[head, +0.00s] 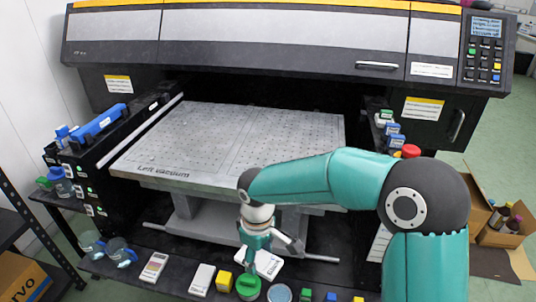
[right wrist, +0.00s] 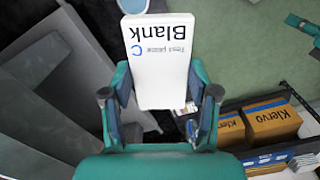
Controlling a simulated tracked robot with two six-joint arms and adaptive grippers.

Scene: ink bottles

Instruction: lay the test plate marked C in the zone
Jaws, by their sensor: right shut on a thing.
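The test plate marked C (right wrist: 162,85) is a white slab with a blue C and the word Blank. In the right wrist view it stands between the fingers of my right gripper (right wrist: 160,108), which is shut on it. In the head view my right gripper (head: 266,240) points down, with the white plate (head: 262,264) at its fingers, above the front shelf. I cannot tell whether the plate touches the shelf. The flat grey printer bed (head: 240,135) is marked Left vacuum. No zone outline is clear to me. My left gripper is not in view.
The front shelf holds a white pack (head: 202,279), a pale device (head: 153,267), a yellow block (head: 224,281) and a green-lidded jar (head: 248,287) close to my right gripper. The bed is bare. A cardboard box with bottles (head: 503,226) stands at right.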

